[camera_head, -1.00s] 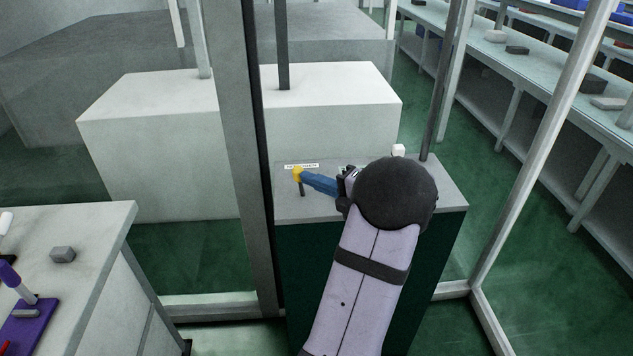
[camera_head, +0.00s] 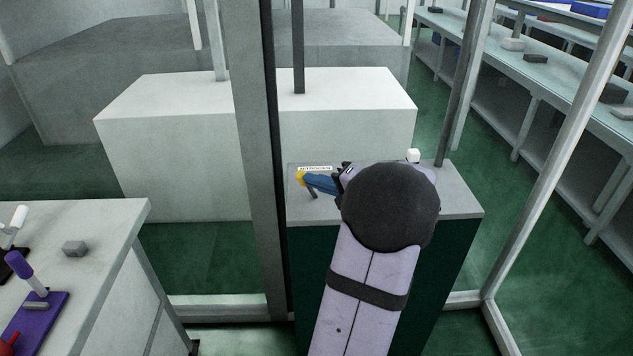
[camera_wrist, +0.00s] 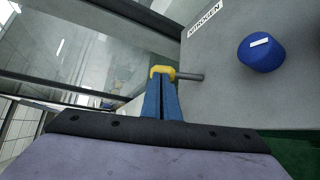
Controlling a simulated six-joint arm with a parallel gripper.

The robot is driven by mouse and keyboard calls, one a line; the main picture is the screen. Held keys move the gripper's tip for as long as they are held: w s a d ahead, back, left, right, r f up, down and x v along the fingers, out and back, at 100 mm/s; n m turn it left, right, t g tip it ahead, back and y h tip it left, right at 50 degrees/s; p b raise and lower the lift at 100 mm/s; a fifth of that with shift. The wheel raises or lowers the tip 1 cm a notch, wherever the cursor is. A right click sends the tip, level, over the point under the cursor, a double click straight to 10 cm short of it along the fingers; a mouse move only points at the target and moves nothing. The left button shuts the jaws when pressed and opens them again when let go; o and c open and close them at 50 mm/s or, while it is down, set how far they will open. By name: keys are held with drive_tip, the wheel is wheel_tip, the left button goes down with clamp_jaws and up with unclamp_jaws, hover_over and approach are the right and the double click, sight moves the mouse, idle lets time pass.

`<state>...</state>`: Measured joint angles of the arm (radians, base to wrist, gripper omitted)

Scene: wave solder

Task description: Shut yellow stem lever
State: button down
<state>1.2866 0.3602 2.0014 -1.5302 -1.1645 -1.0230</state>
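The yellow lever (camera_head: 300,177) stands at the left of a grey-topped cabinet, with its yellow end up and left of its dark stem (camera_head: 312,191). The stem leans to the left. In the wrist view the yellow end (camera_wrist: 162,71) sits right at the tips of my blue fingers, and the stem (camera_wrist: 190,77) runs off to its right. My gripper (camera_wrist: 162,84) has its fingers close together, with only a thin dark slit between them. The tips appear to touch the yellow end. Whether any of it is pinched between them is hidden.
A blue knob (camera_wrist: 262,53) and a label (camera_wrist: 205,18) are on the cabinet top near the lever. A white piece (camera_head: 413,155) stands at its back right. A grey post (camera_head: 258,150) rises close left. A bench with a purple lever base (camera_head: 38,318) is at the lower left.

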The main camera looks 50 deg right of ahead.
drive_tip(key=shift+s+r, duration=0.1)
drive_tip(key=v, duration=1.3)
drive_tip(key=shift+s+r+b, duration=0.25)
drive_tip(key=shift+r+b, duration=0.15)
drive_tip(key=shift+a, duration=0.1)
